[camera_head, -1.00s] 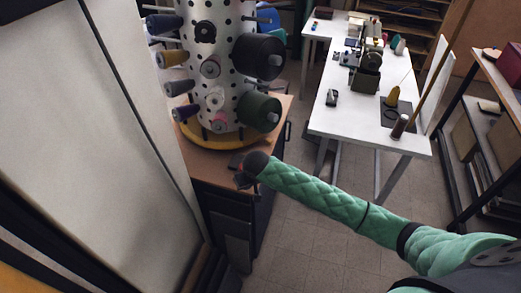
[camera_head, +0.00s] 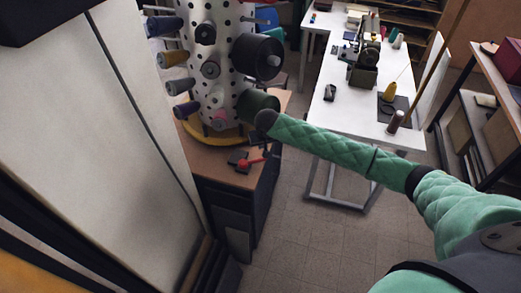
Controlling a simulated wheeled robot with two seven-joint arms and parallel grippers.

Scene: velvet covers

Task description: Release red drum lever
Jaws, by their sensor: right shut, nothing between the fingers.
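The red lever (camera_head: 251,161) with its red knob sits on a small black base on the wooden cabinet top, in front of the drum. The white drum (camera_head: 204,68) with black dots stands upright on a yellow round base. My right arm reaches in from the right in a green quilted sleeve. My right gripper (camera_head: 268,147) is small and dark, below the black wrist, just right of the lever; it is shut and empty. It appears apart from the lever, though the gap is hard to judge. My left gripper is out of view.
Thread spools, including a large black one (camera_head: 257,57), stick out from the drum close to my right wrist. A white panel (camera_head: 95,130) stands at the left. A white table (camera_head: 345,110) with sewing tools is behind my arm. The floor between is clear.

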